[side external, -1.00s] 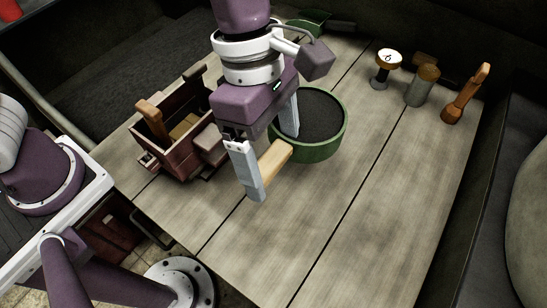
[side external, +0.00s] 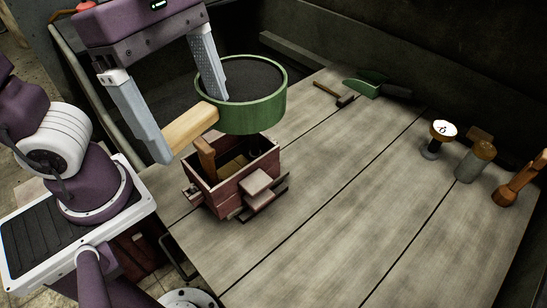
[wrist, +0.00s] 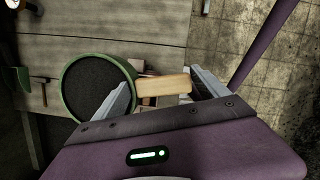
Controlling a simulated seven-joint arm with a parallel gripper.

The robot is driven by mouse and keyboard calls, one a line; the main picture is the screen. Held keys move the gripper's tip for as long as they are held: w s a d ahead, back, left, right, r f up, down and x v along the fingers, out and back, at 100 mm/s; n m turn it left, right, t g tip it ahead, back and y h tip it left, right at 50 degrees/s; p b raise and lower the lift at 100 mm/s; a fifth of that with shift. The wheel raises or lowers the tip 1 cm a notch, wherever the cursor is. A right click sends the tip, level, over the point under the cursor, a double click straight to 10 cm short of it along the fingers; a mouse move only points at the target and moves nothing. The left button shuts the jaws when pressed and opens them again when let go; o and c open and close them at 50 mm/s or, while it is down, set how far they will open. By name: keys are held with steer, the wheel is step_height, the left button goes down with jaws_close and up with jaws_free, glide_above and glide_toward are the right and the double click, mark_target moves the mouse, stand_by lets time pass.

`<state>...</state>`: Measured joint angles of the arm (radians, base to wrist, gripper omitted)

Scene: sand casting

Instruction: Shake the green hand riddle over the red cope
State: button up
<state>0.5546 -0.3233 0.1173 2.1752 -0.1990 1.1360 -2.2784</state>
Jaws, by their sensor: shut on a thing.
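The green hand riddle (side external: 262,115) is a round green rim with dark sand-like fill and a light wooden handle. My gripper (side external: 193,125) is shut on the riddle, with the handle lying between its two fingers. The riddle is raised above the table, its rim roughly level. The red cope (side external: 228,197) is an open reddish wooden box on the table. In the side view the riddle appears above and behind the cope and overlaps its far edge. In the wrist view the riddle (wrist: 66,104) is left of the handle, hiding most of the cope.
A gauge-like piece (side external: 441,132), a metal cylinder (side external: 475,162) and a wooden-handled tool (side external: 519,180) stand at the right. The middle and front of the table are clear.

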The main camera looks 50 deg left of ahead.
steer(key=shift+s+a+r+n, duration=0.15)
steer(key=shift+s+a+r, duration=0.1)
steer(key=shift+s+a, duration=0.25)
steer(key=shift+s+a+r+n, duration=0.2)
steer(key=shift+s+a, duration=0.15)
steer(key=shift+a, duration=0.25)
steer(key=shift+a+f, duration=0.1)
steer(key=shift+f, duration=2.35)
steer(key=shift+w, duration=0.1)
steer(key=shift+s, duration=1.75)
stand_by(4.6)
